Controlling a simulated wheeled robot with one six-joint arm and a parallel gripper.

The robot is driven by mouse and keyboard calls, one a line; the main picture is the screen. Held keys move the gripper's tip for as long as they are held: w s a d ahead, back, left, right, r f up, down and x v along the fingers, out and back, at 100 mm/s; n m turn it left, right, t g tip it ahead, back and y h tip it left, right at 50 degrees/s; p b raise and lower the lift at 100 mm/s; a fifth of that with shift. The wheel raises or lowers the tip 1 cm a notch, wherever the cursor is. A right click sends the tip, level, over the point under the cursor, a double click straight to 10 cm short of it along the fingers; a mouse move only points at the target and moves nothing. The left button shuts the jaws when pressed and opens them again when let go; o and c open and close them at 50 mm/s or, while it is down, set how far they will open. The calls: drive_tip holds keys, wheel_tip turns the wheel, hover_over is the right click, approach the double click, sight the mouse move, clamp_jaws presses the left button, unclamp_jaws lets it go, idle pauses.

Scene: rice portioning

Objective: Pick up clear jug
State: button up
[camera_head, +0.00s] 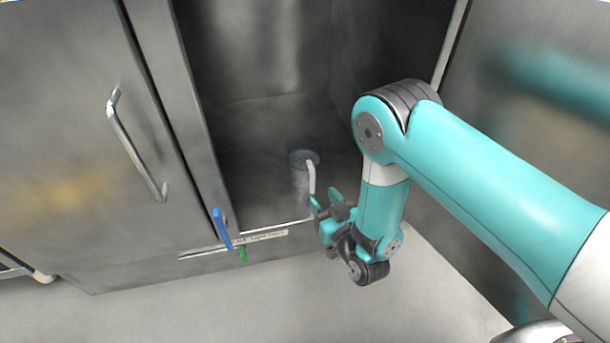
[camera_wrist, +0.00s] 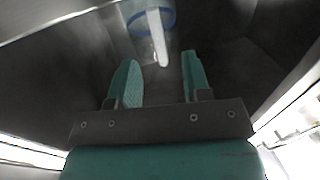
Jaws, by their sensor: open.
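The clear jug (camera_head: 299,178) stands upright inside the open steel cabinet, near its front edge, with its pale handle facing my gripper. In the wrist view the jug's blue rim (camera_wrist: 138,24) and its white handle (camera_wrist: 157,38) show at the top, ahead of the fingertips. My gripper (camera_head: 324,203) is at the cabinet opening, just right of and in front of the jug. In the wrist view my gripper (camera_wrist: 163,62) is open and empty, its two teal fingers apart, with the handle lying roughly in line with the gap between them.
The steel cabinet floor (camera_head: 262,190) has free room left of the jug. A closed steel door with a bar handle (camera_head: 135,145) is at left. A blue lever (camera_head: 221,228) and a green one (camera_head: 243,254) sit at the front edge. A steel wall (camera_head: 500,150) stands at right.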

sight(314, 185)
drive_tip(key=shift+w+a, duration=0.3)
drive_tip(key=shift+w, duration=0.25)
drive_tip(key=b+x, duration=0.4)
drive_tip(key=shift+w+f, duration=0.15)
drive_tip(key=shift+f, duration=0.05)
drive_tip(key=shift+w+a+r, duration=0.15)
drive_tip(key=shift+w+a, duration=0.05)
drive_tip(key=shift+w, duration=0.15)
clamp_jaws()
